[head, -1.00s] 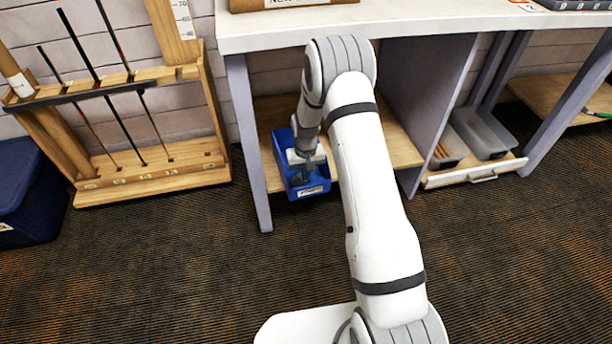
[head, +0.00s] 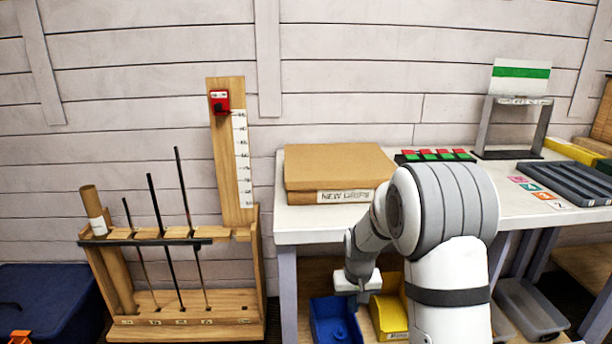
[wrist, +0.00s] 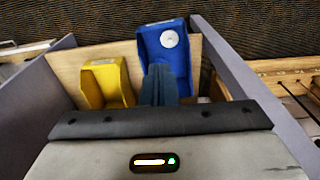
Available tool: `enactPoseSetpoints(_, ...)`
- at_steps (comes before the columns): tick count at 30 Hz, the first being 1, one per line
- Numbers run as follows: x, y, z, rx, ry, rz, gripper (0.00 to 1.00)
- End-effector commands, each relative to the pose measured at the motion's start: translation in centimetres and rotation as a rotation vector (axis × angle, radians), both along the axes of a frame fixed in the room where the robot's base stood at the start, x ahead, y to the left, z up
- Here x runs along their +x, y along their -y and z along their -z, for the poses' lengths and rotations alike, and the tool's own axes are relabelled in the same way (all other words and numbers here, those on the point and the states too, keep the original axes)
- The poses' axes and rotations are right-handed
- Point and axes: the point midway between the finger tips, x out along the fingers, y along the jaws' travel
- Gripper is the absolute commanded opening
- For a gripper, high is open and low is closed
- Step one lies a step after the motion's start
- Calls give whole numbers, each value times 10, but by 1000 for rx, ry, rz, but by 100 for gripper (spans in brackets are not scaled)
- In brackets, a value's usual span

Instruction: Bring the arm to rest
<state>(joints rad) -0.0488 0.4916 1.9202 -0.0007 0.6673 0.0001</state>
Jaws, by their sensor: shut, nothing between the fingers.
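My arm reaches toward the lower shelf of the workbench, bent at the elbow. My gripper (head: 362,297) hangs small in the head view, just above and between a blue bin (head: 335,322) and a yellow bin (head: 389,316). In the wrist view my gripper (wrist: 160,82) has its fingers together with nothing between them. There the blue bin (wrist: 150,45) lies just beyond the fingertips, with a round white thing (wrist: 169,39) in it. The yellow bin (wrist: 104,82) is to the left of the fingers.
The workbench (head: 310,225) stands over the bins, its legs and panels beside my arm. On it are a cardboard box (head: 335,165) marked "NEW GRIPS" and a dark tray (head: 570,182). A wooden club rack (head: 185,320) and dark blue tub (head: 45,295) stand left.

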Motion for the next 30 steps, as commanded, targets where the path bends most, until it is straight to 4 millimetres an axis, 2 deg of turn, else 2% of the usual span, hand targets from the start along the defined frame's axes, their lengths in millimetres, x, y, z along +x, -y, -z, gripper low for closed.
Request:
enactPoseSetpoints(1, -12, 2, -45, 1, 15, 3, 0)
enactPoseSetpoints(3, -30, 5, -85, 1, 28, 6, 0)
enactPoseSetpoints(9, -89, 13, -186, 2, 65, 17, 0)
enactPoseSetpoints(15, -155, 19, -270, 2, 103, 27, 0)
enactPoseSetpoints(18, -189, 21, -303, 2, 121, 32, 0)
enactPoseSetpoints(21, -219, 23, -328, 2, 137, 37, 0)
enactPoseSetpoints(25, -248, 25, -346, 2, 152, 41, 0)
enactPoseSetpoints(30, -265, 26, -353, 2, 158, 46, 0)
